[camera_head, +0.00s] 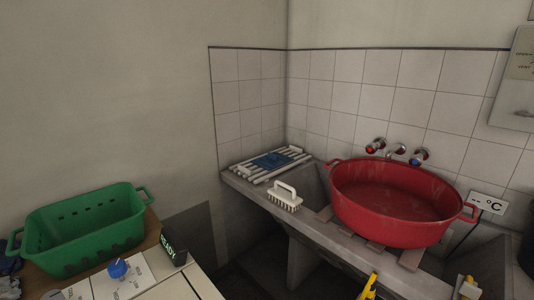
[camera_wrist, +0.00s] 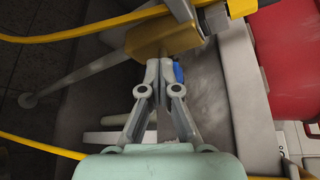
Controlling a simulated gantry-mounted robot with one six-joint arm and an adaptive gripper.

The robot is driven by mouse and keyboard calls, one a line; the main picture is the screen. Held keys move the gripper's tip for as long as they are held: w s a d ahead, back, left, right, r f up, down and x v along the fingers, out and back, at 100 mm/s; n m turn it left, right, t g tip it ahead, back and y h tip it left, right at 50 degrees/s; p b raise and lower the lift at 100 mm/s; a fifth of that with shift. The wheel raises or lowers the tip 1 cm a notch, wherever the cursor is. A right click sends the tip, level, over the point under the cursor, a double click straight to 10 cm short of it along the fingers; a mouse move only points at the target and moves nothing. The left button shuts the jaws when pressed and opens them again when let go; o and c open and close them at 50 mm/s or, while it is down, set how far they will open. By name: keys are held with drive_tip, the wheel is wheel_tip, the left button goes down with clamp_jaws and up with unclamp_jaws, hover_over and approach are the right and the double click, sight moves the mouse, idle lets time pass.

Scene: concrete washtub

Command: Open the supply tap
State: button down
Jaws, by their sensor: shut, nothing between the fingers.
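In the wrist view, a brass block (camera_wrist: 158,41) with yellow hose parts beside it fills the upper middle. It looks like the supply tap's body, but I cannot be sure. A small blue piece (camera_wrist: 178,72) shows just right of my fingertips. It is partly hidden, and I cannot tell whether it is the tap's handle. My gripper (camera_wrist: 158,68) is shut and empty, with its tips close below the brass block; I cannot tell if they touch.
A red basin (camera_head: 392,206) stands on the concrete washtub (camera_head: 310,228). A scrub brush (camera_head: 285,197) and a slatted rack (camera_head: 267,165) lie on its ledge. Yellow hoses (camera_wrist: 75,37) cross the wrist view. A green crate (camera_head: 82,229) and a control panel (camera_head: 130,275) are at left.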

drive_tip(key=shift+w+d+r, duration=0.1)
drive_tip(key=shift+d+r, duration=0.1)
drive_tip(key=shift+r, duration=0.15)
idle(0.3)
drive_tip(key=s+d+p, duration=0.1)
drive_tip(key=s+d, duration=0.2)
drive_tip(key=s, duration=0.1)
drive_tip(key=shift+s+d+r, duration=0.25)
drive_tip(key=shift+s+d, duration=0.1)
idle(0.3)
